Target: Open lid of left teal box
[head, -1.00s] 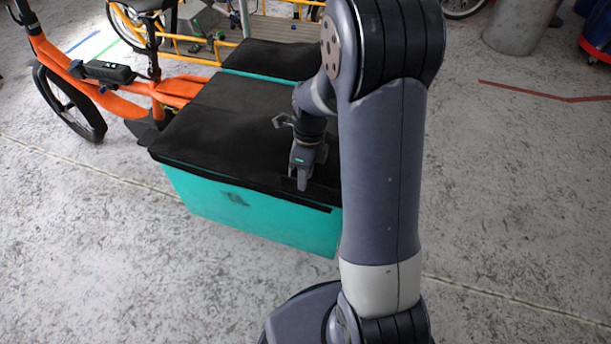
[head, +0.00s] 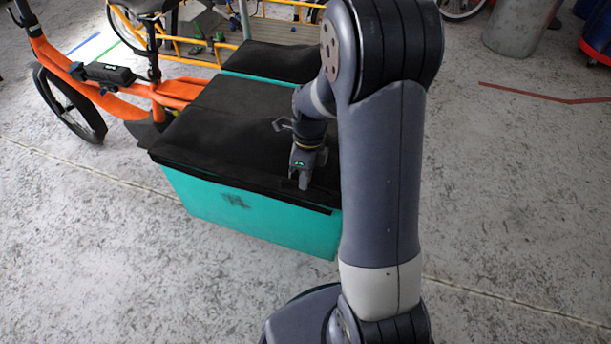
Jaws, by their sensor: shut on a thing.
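The teal box (head: 235,203) stands in the middle of the head view, with its teal front wall facing me. Its black lid (head: 222,125) lies flat across the top, and a dark flap edge runs along the front rim. My gripper (head: 304,183) is at the front edge of the lid, right of its middle, pointing down. Its jaws are shut on the lid's front edge. The fingertips are small here, and my own arm hides the right end of the box and lid.
An orange cargo bike (head: 110,97) joins the box on the left. A second black-topped box (head: 272,60) sits behind, near a yellow frame (head: 200,50). A grey bin (head: 518,25) and a blue drum (head: 597,35) stand at the far right. The floor in front is clear.

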